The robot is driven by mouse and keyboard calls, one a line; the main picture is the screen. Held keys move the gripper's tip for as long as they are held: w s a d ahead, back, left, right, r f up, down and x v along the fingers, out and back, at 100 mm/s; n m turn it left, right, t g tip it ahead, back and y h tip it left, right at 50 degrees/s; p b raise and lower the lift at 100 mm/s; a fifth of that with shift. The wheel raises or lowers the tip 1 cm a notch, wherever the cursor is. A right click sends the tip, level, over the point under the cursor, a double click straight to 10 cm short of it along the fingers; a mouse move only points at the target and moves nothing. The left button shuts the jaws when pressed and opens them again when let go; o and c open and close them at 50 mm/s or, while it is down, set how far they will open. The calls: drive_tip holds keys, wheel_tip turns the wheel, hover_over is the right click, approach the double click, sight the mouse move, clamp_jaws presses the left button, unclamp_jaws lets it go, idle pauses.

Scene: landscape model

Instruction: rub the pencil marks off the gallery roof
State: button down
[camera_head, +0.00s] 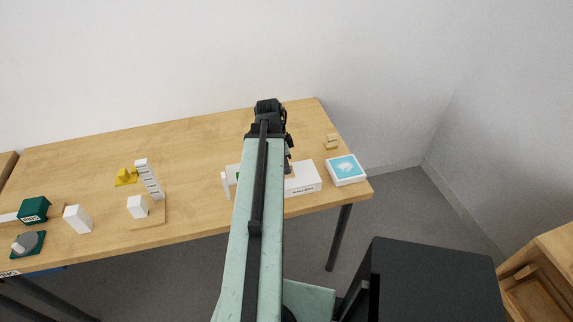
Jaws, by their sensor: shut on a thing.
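The gallery (304,180) is a low white block lettered "GALLERY" on its front, on the right part of the table. My arm crosses in front of it and hides its left part. My gripper (289,167) is small and dark, just right of my arm and at the gallery's roof. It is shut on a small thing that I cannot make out. I cannot tell whether that thing touches the roof. No pencil marks can be made out on the part of the roof that shows.
A white-framed blue tile (346,169) and a small wooden piece (331,142) lie right of the gallery. White blocks (78,219), a stepped white tower (149,179), a yellow piece (126,176) and a dark green box (33,210) stand on the left. The table's (200,150) back middle is clear.

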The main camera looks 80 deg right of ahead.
drive_tip(key=shift+r+p, duration=2.9)
drive_tip(key=shift+r, duration=0.1)
wheel_tip(320, 180, up, 3)
drive_tip(key=p, duration=0.3)
drive_tip(key=shift+r, duration=0.15)
